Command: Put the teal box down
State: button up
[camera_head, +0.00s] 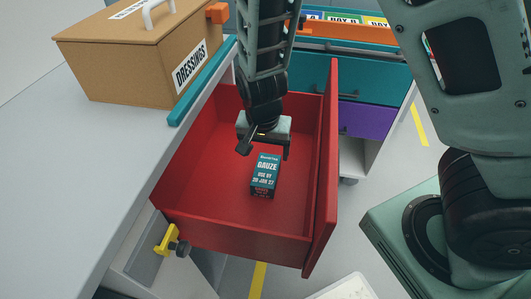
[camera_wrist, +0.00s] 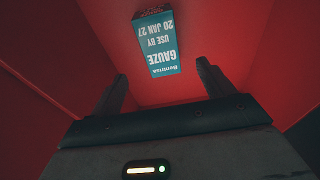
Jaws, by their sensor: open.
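The teal box (camera_head: 265,174), labelled GAUZE, lies on the floor of the open red drawer (camera_head: 230,237). My gripper (camera_head: 264,149) is inside the drawer's opening, just beyond the box in the head view. In the wrist view the teal box (camera_wrist: 158,42) shows ahead of the fingertips, and the spread fingers of my gripper (camera_wrist: 162,84) hold nothing. The box appears apart from both fingers. Its label faces up.
A brown DRESSINGS box (camera_head: 140,55) stands on the grey worktop (camera_head: 85,165) at the left. A yellow latch (camera_head: 167,239) is on the drawer's near left corner. A teal and purple cabinet (camera_head: 365,118) stands behind.

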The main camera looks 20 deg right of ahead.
jog(key=s+a+r+n, duration=0.2)
jog(key=s+r+n, duration=0.5)
jog(key=s, duration=0.2)
jog(key=s+a+r+n+g+y, duration=0.1)
jog(key=s+a+r+n, duration=0.2)
jog(key=s+r+n, duration=0.5)
jog(key=shift+s+r+y, duration=0.15)
jog(key=shift+s+y, duration=0.15)
jog(key=shift+s, duration=0.6)
jog(key=shift+a, duration=0.1)
